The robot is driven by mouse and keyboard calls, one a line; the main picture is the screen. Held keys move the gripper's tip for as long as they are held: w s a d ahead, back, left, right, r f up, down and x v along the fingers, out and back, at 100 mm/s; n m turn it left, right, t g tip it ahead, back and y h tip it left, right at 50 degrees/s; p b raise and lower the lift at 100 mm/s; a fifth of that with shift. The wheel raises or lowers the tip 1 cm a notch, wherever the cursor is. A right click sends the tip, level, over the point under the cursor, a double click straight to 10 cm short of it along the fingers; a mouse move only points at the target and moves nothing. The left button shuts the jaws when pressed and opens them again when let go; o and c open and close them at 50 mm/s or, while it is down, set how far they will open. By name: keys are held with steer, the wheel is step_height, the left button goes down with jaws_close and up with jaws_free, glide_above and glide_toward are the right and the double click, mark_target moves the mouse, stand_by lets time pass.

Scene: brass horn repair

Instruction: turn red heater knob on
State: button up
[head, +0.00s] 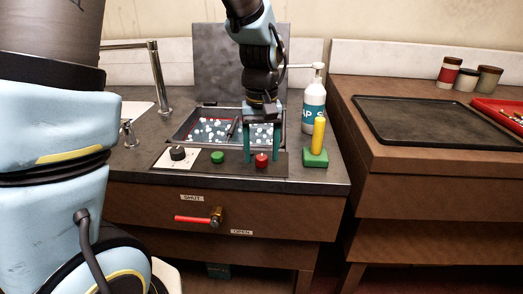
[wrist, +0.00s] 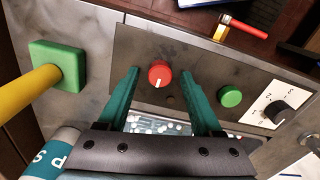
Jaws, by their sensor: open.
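The red heater knob (head: 262,160) is a round red knob on the dark metal panel in front of the sink-like basin. In the wrist view the red knob (wrist: 161,74) shows a white pointer mark toward the bottom of the picture. My gripper (head: 262,157) points down with its teal fingers apart. In the wrist view my gripper (wrist: 163,72) has one finger to each side of the red knob, with gaps between. I cannot tell whether the fingertips are level with the knob. Nothing is held.
A green knob (head: 217,157) and a black dial on a white scale plate (head: 176,158) sit left of the red knob. A green block with a yellow handle (head: 316,152) and a soap bottle (head: 314,105) stand right. A red-handled valve (head: 202,219) is on the front below.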

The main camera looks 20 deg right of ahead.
jaws_close()
stand_by(0.4)
steer(key=shift+m, duration=0.3)
steer(key=m+p, duration=0.1)
steer(key=m, duration=0.3)
steer(key=shift+r+p, duration=0.1)
steer(key=shift+p, duration=0.3)
steer(key=m+p, duration=0.2)
steer(key=m, duration=0.3)
steer(key=shift+d, duration=0.1)
steer(key=m+p, duration=0.2)
steer(key=m, duration=0.3)
steer(key=shift+p, duration=0.35)
steer(key=shift+s+m+p, duration=0.1)
steer(key=shift+m+p, duration=0.7)
steer(key=shift+m, duration=0.8)
